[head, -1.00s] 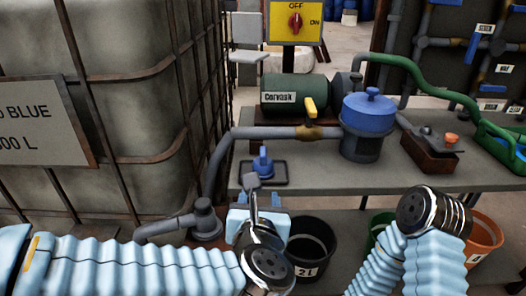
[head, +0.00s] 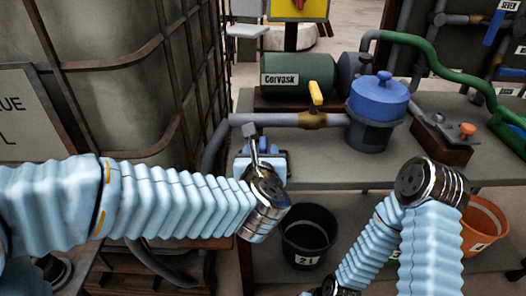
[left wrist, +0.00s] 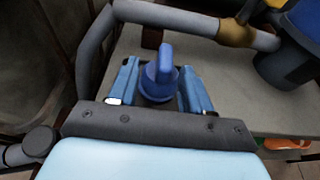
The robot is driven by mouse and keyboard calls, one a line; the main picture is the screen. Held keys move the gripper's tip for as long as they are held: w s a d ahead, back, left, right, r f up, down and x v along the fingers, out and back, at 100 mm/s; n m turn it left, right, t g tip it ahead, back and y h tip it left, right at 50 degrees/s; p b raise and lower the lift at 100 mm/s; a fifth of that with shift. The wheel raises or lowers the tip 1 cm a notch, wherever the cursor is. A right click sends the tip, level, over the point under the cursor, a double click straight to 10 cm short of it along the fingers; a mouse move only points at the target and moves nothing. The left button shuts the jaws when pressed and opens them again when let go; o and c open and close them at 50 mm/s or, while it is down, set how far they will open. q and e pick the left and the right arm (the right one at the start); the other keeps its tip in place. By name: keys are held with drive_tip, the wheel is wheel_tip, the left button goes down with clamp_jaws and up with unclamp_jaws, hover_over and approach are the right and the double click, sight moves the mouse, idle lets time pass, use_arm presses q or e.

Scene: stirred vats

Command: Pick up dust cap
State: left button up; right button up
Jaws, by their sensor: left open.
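The dust cap (left wrist: 157,81) is a blue round piece with an upright grip. In the left wrist view it sits between the two light blue fingers of my left gripper (left wrist: 160,84), with a visible gap to either side. My left gripper (head: 261,163) is open at the front left of the grey bench in the head view. There the gripper and wrist largely hide the cap. My right arm shows at the right in the head view, but its gripper fingers cannot be made out.
The grey bench (head: 330,172) carries a green pump (head: 297,76), a pipe with a yellow-handled valve (head: 316,95) and a blue-lidded pot (head: 377,103). A caged tank (head: 100,75) stands close at left. A black bucket (head: 308,232) and an orange bucket (head: 484,222) are below.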

use_arm(q)
drive_tip(key=x, duration=0.4)
drive_tip(key=shift+w+d+r+p, duration=0.15)
drive_tip(key=shift+w+d+p, duration=0.15)
drive_tip(key=shift+p, duration=0.1)
clamp_jaws()
